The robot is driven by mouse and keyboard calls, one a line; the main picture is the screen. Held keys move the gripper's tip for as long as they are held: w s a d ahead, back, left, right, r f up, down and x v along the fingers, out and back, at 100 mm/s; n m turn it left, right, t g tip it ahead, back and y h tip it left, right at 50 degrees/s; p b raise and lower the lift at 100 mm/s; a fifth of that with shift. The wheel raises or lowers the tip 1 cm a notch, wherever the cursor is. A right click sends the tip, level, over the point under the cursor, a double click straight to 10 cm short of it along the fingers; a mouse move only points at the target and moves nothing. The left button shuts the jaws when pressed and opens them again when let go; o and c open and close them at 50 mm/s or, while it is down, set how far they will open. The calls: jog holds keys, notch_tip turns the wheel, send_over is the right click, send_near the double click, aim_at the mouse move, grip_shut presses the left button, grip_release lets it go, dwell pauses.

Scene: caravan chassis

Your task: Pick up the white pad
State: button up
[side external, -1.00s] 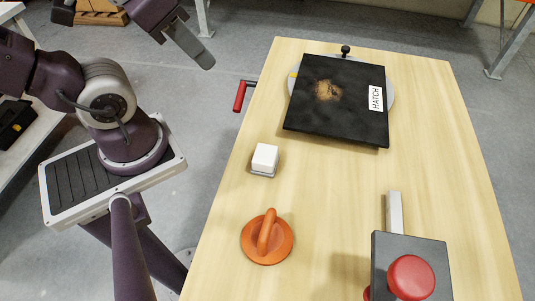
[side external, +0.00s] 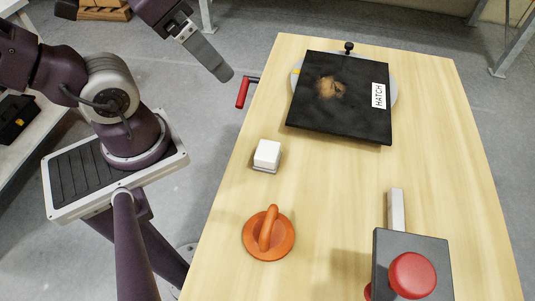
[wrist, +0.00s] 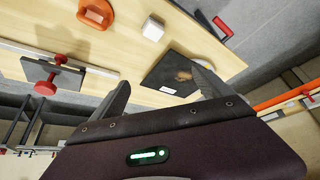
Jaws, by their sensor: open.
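The white pad (side external: 267,154) is a small white block on a thin grey base. It rests on the wooden table near the table's left edge, between the black hatch board and the orange handled disc. It also shows near the top of the wrist view (wrist: 153,29). My gripper (side external: 222,72) is up at the top left in the side view, off the table's left edge and well apart from the pad. In the wrist view its two fingers (wrist: 160,92) are spread, with nothing held between them.
The black board labelled HATCH (side external: 345,98) lies on a grey round plate at the table's far end. An orange disc with a handle (side external: 268,235) sits in front of the pad. A grey box with a red knob (side external: 412,272) stands front right. A red-handled crank (side external: 243,92) juts from the left edge.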

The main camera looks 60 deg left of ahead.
jog(key=m+g, duration=0.6)
jog(key=m, duration=0.3)
send_over(267, 150)
notch_tip(267, 150, down, 26)
jog(key=shift+s+d+r, duration=0.1)
jog(key=shift+d, duration=0.05)
notch_tip(267, 150, down, 6)
jog(key=shift+r, duration=0.1)
jog(key=shift+c, duration=0.4)
